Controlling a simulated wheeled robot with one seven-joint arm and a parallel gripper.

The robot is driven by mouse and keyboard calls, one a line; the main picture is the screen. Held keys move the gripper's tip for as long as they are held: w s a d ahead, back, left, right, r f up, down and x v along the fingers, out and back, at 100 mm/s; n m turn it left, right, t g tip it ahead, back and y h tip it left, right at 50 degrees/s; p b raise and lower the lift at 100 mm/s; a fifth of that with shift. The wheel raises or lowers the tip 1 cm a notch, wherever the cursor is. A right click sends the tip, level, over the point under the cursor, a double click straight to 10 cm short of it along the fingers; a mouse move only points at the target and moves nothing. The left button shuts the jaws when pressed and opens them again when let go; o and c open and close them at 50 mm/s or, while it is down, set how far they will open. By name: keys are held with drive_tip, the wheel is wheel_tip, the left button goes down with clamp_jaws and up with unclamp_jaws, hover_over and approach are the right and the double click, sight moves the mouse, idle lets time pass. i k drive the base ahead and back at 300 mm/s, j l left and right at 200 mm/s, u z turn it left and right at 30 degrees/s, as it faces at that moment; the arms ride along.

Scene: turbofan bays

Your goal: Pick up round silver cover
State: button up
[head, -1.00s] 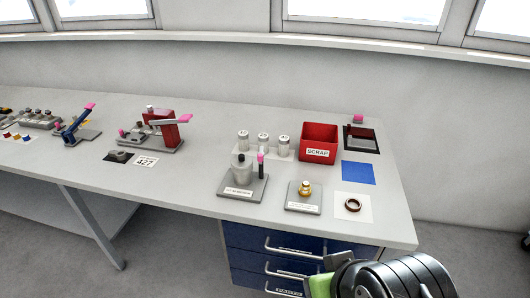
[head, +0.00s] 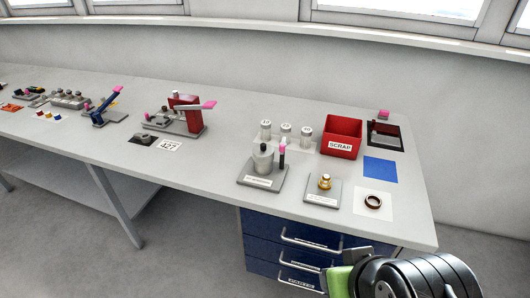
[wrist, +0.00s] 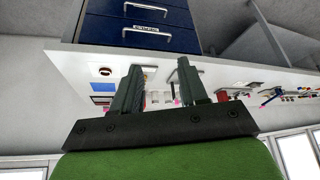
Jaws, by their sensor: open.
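A round silver-grey piece with a small dark knob on top (head: 263,160) stands upright on a grey labelled base plate (head: 250,184); it looks like the round silver cover. A black post with a pink top (head: 282,152) stands on the same plate, just right of it. My gripper (wrist: 158,72) is open and empty in the wrist view, its two dark fingers apart. In the head view only part of its green body (head: 338,282) shows, in front of the bench and well away from the cover.
Behind the cover stand several silver canisters (head: 285,135) and a red SCRAP bin (head: 342,137). To its right are a brass knob (head: 324,181) on a plate and a dark ring (head: 373,201). A red lever press (head: 185,115) stands left.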

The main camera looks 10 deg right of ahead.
sight(263, 153)
drive_tip(key=i+j+u, duration=0.25)
drive_tip(key=i+u, duration=0.2)
drive_tip(key=i+j+u, duration=0.1)
drive_tip(key=i+u, duration=0.4)
drive_tip(key=k, duration=0.1)
